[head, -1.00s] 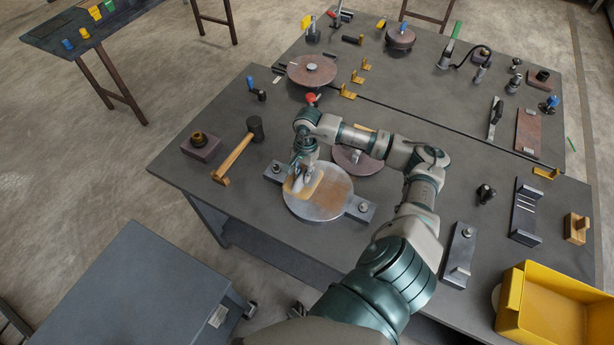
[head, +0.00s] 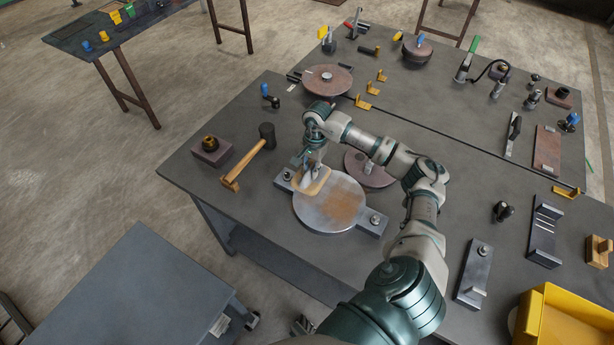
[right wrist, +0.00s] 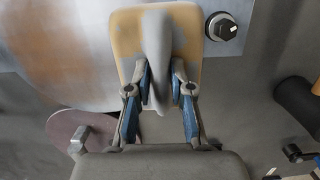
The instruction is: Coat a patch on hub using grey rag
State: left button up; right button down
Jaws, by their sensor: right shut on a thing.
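The hub appears to be the round steel disc (head: 325,214) on the table, with a brownish patch (head: 343,205) on its face. It also shows in the right wrist view (right wrist: 75,45). My right gripper (head: 311,174) is over the disc's upper-left edge. In the right wrist view its fingers (right wrist: 158,82) are shut on a grey, smooth, ridge-like piece (right wrist: 157,45) on a flat tan pad (right wrist: 190,55). My left gripper is not in view.
Bolted bars flank the disc, one bolt (right wrist: 221,27) close to the pad. A smaller reddish disc (head: 368,170) sits behind. A mallet (head: 250,163) and a block (head: 211,151) lie left. A yellow bin (head: 565,325) stands front right.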

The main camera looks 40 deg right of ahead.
jog(key=shift+d, duration=0.25)
